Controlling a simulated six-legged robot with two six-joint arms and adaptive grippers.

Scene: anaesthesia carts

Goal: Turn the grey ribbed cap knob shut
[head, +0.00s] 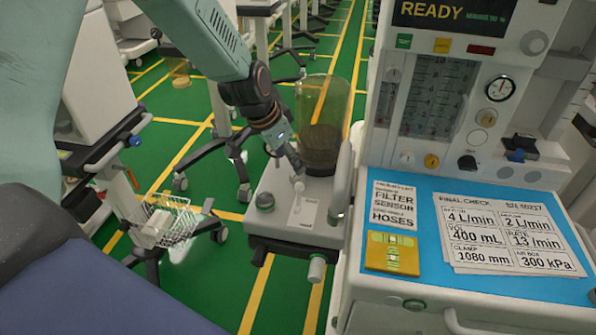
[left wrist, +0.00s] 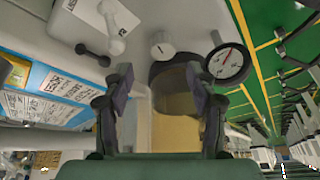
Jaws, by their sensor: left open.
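A pale grey cap knob (head: 317,268) sticks out below the front of the grey module (head: 330,234) in the head view. In the left wrist view a round pale knob (left wrist: 163,46) with a dark mark shows beyond my fingers; I cannot tell if it is the same knob. My left gripper (head: 293,160) is above the module, near its white lever (head: 298,187). In the left wrist view its two dark fingers (left wrist: 160,97) stand apart with nothing held between them. The gripper touches no knob that I can see. My right gripper is not in view.
A clear yellowish canister (head: 323,105) with dark contents stands behind my left gripper. A round gauge (left wrist: 228,63) is close to the right finger. The cart's blue worktop (head: 430,250) with papers lies right. A wire basket (head: 172,218) stands left.

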